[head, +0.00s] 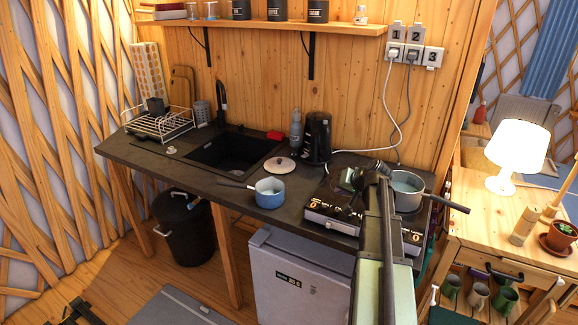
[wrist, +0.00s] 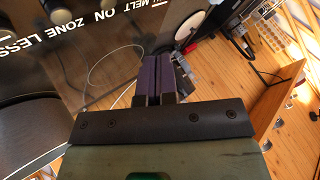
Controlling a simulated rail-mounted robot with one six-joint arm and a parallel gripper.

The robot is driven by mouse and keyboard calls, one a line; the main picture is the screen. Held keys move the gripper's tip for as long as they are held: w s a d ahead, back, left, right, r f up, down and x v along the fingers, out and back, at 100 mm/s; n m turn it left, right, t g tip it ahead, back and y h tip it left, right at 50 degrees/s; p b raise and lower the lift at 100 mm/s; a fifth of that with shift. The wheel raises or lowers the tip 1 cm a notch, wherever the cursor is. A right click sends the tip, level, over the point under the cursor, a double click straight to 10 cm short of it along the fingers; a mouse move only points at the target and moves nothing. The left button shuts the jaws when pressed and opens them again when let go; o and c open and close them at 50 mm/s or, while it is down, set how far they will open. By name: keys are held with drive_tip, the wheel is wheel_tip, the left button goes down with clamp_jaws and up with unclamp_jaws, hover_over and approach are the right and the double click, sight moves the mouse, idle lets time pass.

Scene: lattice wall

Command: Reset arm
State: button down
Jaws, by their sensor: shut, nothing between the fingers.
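My arm rises from the bottom of the head view and reaches over the two-burner hob (head: 325,212) on the dark counter. My gripper (head: 350,182) is small and partly covered there, in front of the black kettle. In the wrist view my gripper (wrist: 160,76) has its two dark fingers together with nothing between them. Lettering on a dark glossy panel (wrist: 75,38) shows beyond it at the upper left. A grey pot (head: 405,190) stands on the right burner, partly behind my arm.
A blue saucepan (head: 270,193) sits near the counter's front edge, with a lid (head: 279,165) behind it. The black kettle (head: 317,138) stands by the wall, its cords hanging from the sockets. A lit lamp (head: 517,148) stands on the wooden desk at right. The sink (head: 230,152) is left.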

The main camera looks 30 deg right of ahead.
drive_tip(key=s+a+f+n+g, duration=0.1)
drive_tip(key=s+a, duration=0.4)
drive_tip(key=a, duration=0.7)
drive_tip(key=s+a+f+n+g+h, duration=0.1)
drive_tip(key=s+a+g, duration=0.4)
drive_tip(key=a, duration=0.8)
drive_tip(key=s+a+f+n+g, duration=0.3)
drive_tip(key=s+a+n, duration=0.2)
drive_tip(key=a, duration=0.8)
drive_tip(key=shift+f, duration=0.1)
